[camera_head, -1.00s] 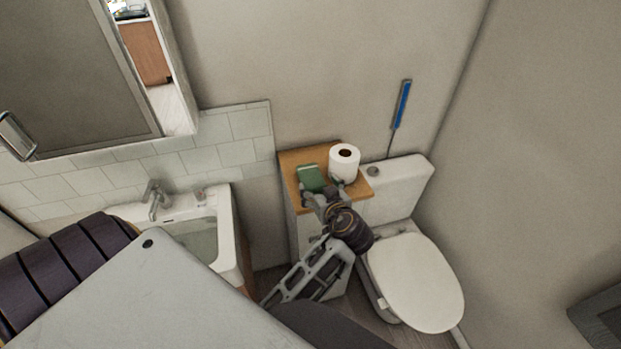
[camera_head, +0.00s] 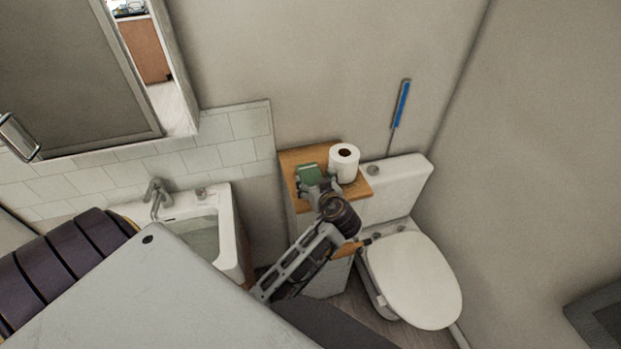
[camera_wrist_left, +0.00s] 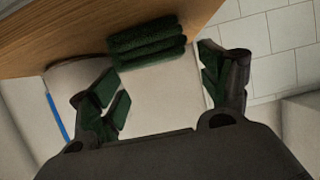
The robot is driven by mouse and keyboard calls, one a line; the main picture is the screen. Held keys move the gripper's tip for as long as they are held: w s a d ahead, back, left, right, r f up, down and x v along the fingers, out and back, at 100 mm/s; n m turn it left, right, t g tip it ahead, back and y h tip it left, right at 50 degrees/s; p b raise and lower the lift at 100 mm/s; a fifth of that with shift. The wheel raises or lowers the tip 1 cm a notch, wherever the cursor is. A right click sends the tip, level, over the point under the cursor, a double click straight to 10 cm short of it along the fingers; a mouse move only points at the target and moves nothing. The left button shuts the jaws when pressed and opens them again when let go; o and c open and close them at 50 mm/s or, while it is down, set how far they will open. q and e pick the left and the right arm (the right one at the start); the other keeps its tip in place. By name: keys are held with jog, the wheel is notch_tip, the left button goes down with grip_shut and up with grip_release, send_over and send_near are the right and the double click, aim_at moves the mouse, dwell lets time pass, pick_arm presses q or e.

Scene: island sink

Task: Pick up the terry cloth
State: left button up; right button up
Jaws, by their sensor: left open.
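The terry cloth (camera_head: 307,171) is green and folded, and it lies on the wooden top of a small cabinet. In the left wrist view the cloth (camera_wrist_left: 147,42) shows as stacked folds ahead of the fingers. My left gripper (camera_head: 318,187) is at the front edge of the wooden top, just in front of the cloth, and partly hides it. In the left wrist view my left gripper (camera_wrist_left: 163,88) has its fingers spread apart, with nothing between the tips. My right gripper is not in view.
A white toilet roll (camera_head: 344,162) stands close to the right of the cloth on the wooden top (camera_head: 293,157). A toilet (camera_head: 415,280) is on the right, and a sink (camera_head: 205,232) with a tap is on the left. The wall is behind.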

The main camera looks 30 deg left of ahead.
aim_at(311, 176)
pick_arm(q)
jog(key=shift+p+x, duration=0.75)
jog(key=shift+x, duration=1.2)
jog(key=shift+w+a+f, duration=0.1)
jog(key=shift+w+a, duration=0.1)
jog(key=shift+w, duration=0.1)
jog(key=c, duration=0.7)
